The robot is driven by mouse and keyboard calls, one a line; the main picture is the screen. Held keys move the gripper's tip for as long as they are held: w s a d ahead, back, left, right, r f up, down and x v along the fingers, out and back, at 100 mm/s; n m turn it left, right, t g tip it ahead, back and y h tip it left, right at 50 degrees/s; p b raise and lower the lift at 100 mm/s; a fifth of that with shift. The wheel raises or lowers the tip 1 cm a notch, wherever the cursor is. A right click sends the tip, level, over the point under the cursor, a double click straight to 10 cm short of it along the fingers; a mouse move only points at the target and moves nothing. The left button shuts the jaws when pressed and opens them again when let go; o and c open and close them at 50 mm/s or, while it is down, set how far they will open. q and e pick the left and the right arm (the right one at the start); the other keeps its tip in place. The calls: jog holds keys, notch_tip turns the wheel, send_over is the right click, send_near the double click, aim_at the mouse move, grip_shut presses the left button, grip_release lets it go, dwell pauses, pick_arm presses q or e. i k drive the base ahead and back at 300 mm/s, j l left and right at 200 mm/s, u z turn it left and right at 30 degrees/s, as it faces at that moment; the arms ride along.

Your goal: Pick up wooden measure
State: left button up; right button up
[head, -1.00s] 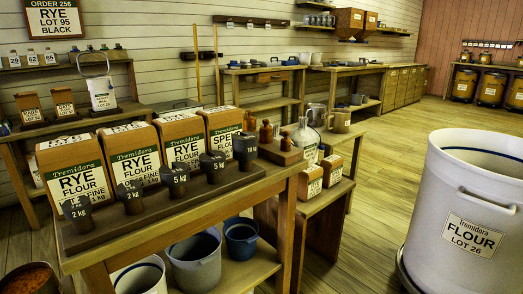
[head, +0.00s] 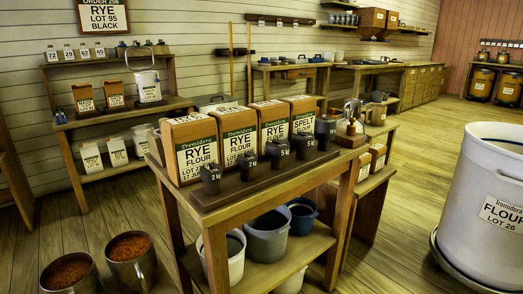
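I cannot make out a wooden measure for certain in the head view. The near wooden table (head: 262,202) holds Tremidora flour boxes (head: 196,150) and a row of dark weights (head: 247,166) on a dark board. On its right end stands a small wooden block (head: 351,138) with small items, too small to identify. Neither of my grippers is in view.
Two metal buckets of orange-brown grain (head: 132,259) stand at the lower left. Pails (head: 267,237) sit on the table's lower shelf. A large white flour bin (head: 484,210) stands at the right. A shelf bench (head: 117,121) lines the left wall. Floor between is clear.

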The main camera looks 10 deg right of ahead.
aim_at(375, 113)
jog(key=j+u, duration=0.2)
jog(key=j, duration=1.95)
jog(key=i+j, duration=0.1)
jog(key=j, duration=0.25)
jog(key=i+j+u, duration=0.1)
jog(key=j, duration=0.3)
jog(key=i+j, duration=0.1)
jog(key=j, duration=0.25)
jog(key=i+j+u, duration=0.15)
jog(key=i+j, duration=0.85)
jog(key=i, duration=0.35)
jog(key=i+j+u, duration=0.15)
jog(key=i, duration=0.3)
jog(key=i+j, duration=0.15)
jog(key=i, duration=0.35)
jog(key=i+l+u, duration=0.1)
jog(key=i+l, duration=0.25)
jog(key=i+l+u, duration=0.15)
jog(key=i+l, duration=0.25)
jog(key=l, duration=0.15)
jog(key=i+l+u, duration=0.2)
jog(key=l, duration=2)
jog(key=k, duration=0.15)
